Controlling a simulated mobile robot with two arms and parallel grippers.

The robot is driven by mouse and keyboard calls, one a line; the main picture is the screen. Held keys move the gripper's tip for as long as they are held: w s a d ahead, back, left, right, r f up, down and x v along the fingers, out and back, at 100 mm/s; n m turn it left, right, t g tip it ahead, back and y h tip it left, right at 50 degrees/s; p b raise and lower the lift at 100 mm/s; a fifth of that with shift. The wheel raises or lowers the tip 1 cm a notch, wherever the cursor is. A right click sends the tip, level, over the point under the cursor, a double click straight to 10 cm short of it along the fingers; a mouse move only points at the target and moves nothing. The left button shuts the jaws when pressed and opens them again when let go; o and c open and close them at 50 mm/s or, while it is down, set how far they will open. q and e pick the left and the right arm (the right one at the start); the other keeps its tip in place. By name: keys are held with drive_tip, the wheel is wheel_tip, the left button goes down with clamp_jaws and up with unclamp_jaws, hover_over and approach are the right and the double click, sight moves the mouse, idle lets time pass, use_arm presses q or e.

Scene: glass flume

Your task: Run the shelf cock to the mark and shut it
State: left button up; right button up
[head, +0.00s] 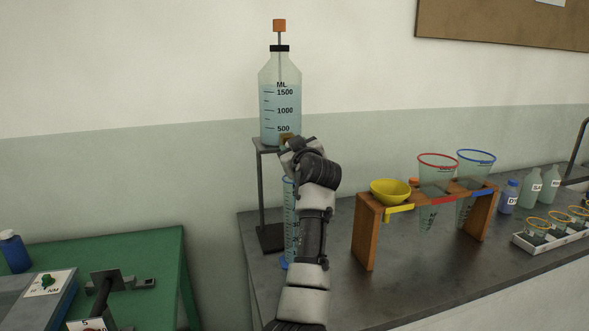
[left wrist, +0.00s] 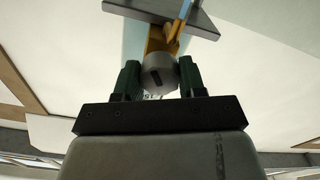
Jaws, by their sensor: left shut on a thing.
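A clear bottle (head: 280,105) with pale blue liquid, printed marks and an orange-topped rod stands on a small shelf (head: 262,148). Its brass cock (head: 286,137) is at the base, mostly behind my left gripper (head: 298,146). In the left wrist view the cock's body (left wrist: 158,40) and round grey knob (left wrist: 158,74) show. My left gripper (left wrist: 160,80) is shut on the knob, which has a dark slot. A thin blue streak (left wrist: 185,9) shows by the spout. A measuring cylinder (head: 289,200) with a blue foot stands below, largely hidden by my arm; its level cannot be read. My right gripper is not in view.
A wooden rack (head: 366,235) with a yellow funnel (head: 390,190) and red- and blue-rimmed cones stands close to the right of my arm. Bottles (head: 530,188) and a white tray (head: 548,246) are farther right. A green table (head: 150,248) is at left.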

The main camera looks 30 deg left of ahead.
use_arm(q)
drive_tip(key=shift+f+n+b, duration=0.1)
drive_tip(key=shift+n+b, duration=1.15)
drive_tip(key=shift+n, duration=0.05)
drive_tip(key=o, duration=0.9)
drive_tip(key=b+v, duration=0.2)
drive_tip(key=v, duration=0.9)
drive_tip(key=shift+a, duration=0.1)
